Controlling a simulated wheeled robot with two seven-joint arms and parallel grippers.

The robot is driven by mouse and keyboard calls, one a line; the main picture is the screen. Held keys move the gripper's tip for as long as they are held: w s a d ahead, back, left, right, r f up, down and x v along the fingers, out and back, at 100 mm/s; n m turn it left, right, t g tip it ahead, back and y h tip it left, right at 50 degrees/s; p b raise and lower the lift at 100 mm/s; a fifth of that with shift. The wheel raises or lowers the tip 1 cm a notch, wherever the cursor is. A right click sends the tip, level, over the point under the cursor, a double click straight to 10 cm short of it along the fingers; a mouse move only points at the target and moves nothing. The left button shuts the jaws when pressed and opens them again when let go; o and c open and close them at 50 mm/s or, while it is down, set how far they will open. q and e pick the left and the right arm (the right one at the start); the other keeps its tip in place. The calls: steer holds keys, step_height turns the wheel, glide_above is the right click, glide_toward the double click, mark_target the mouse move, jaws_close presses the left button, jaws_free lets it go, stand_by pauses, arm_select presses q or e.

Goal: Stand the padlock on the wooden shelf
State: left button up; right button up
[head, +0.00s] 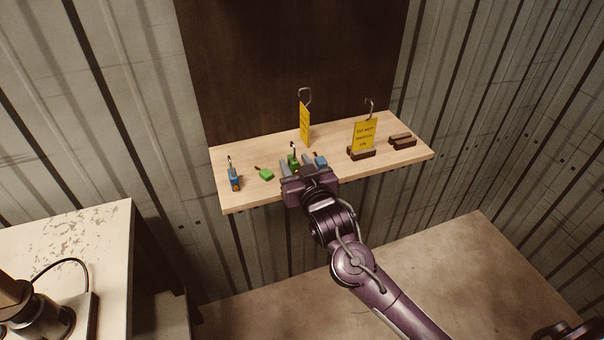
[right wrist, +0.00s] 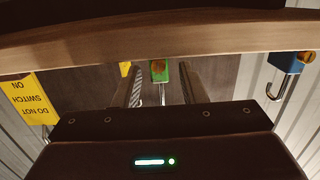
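A small green padlock (head: 293,161) with a metal shackle pointing up stands upright on the pale wooden shelf (head: 245,198), near its front edge. My right gripper (head: 297,163) reaches in from the front at shelf height, with its fingers on either side of this padlock. In the right wrist view, which is upside down, the green padlock (right wrist: 160,72) shows between the two fingers with a gap on each side. The fingers are open and do not appear to touch it. Part of the padlock is hidden by the gripper in the head view. My left gripper is not in view.
On the shelf are a blue padlock (head: 235,181), a green block-like piece (head: 266,174), a blue piece (head: 320,161), two yellow tags (head: 305,123) (head: 364,134) on hooks, and a brown block (head: 402,142). A light table (head: 75,235) stands at left.

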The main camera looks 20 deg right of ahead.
steer(key=s+r+b, duration=0.1)
steer(key=s, duration=1.1)
steer(key=shift+d, duration=0.2)
steer(key=s+d+f+n+g, duration=0.1)
steer(key=d+f+g, duration=0.1)
steer(key=f, duration=1)
steer(key=s+d+f+g+h, duration=0.1)
steer(key=f+g, duration=0.2)
steer(key=f, duration=0.9)
steer(key=s+d+f+n+g, duration=0.1)
steer(key=s+d+f+g, duration=0.1)
steer(key=f, duration=1)
steer(key=s+d+f+g, duration=0.2)
steer(key=s+f+g, duration=0.3)
steer(key=s+f, duration=1.25)
steer(key=s+f+g, duration=0.2)
steer(key=s+f, duration=0.2)
steer(key=s, duration=0.4)
steer(key=s+a+f+g, duration=0.1)
steer(key=s+f+g, duration=0.1)
steer(key=s+f, duration=0.3)
steer(key=s, duration=0.3)
steer(key=shift+s+a, duration=0.15)
steer(key=shift+a, duration=0.1)
